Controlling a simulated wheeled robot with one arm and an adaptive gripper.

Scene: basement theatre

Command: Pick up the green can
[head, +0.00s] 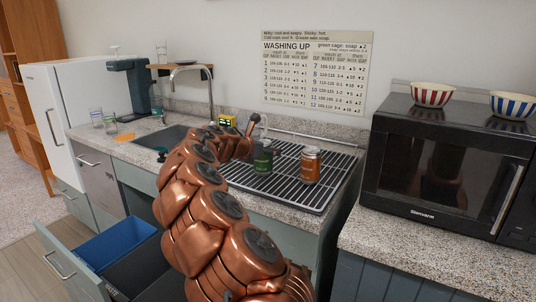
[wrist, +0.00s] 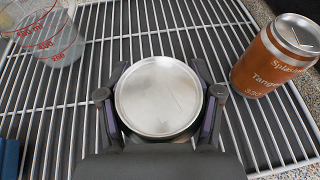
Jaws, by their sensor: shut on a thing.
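The green can (head: 263,160) stands upright on the drying rack beside the sink in the head view. In the wrist view its silver lid (wrist: 158,97) faces the camera and fills the space between the fingers. My gripper (wrist: 160,92) is shut around the can from above, one finger on each side. The lid hides most of the can's body in the wrist view. I cannot tell whether its base is clear of the rack. My arm partly covers the left of the can in the head view.
An orange can (head: 310,166) stands close on the right of the rack (head: 286,195). It also shows in the wrist view (wrist: 272,62). A clear measuring cup (wrist: 45,32) is at the upper left there. A microwave (head: 440,165) stands right; an open drawer (head: 72,262) is lower left.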

